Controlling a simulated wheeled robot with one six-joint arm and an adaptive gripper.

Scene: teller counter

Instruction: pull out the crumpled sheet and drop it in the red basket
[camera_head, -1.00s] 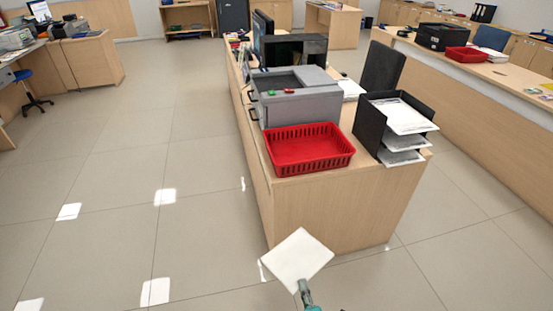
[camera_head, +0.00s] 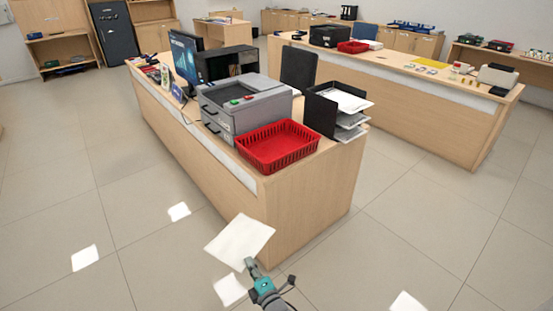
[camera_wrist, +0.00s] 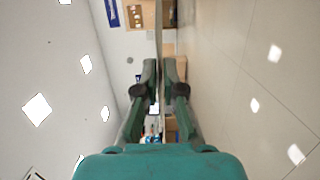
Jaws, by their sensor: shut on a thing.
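My gripper (camera_head: 250,265) is shut on a white sheet (camera_head: 240,240) and holds it by one edge, out in front of the counter end and above the floor. The sheet looks nearly flat here; I cannot make out creases. In the wrist view the sheet (camera_wrist: 159,45) is a thin, edge-on strip between the two fingertips (camera_wrist: 160,75). The red basket (camera_head: 292,159) stands upright on the near end of the counter, above and to the right of the sheet in the picture. It looks empty, and the sheet is apart from it.
A grey printer (camera_head: 222,122) with a red and a green button stands on the counter behind the basket. A black tray rack (camera_head: 320,112) with papers is to the right. The wooden counter (camera_head: 310,195) ends near me. The floor (camera_head: 400,220) around is clear.

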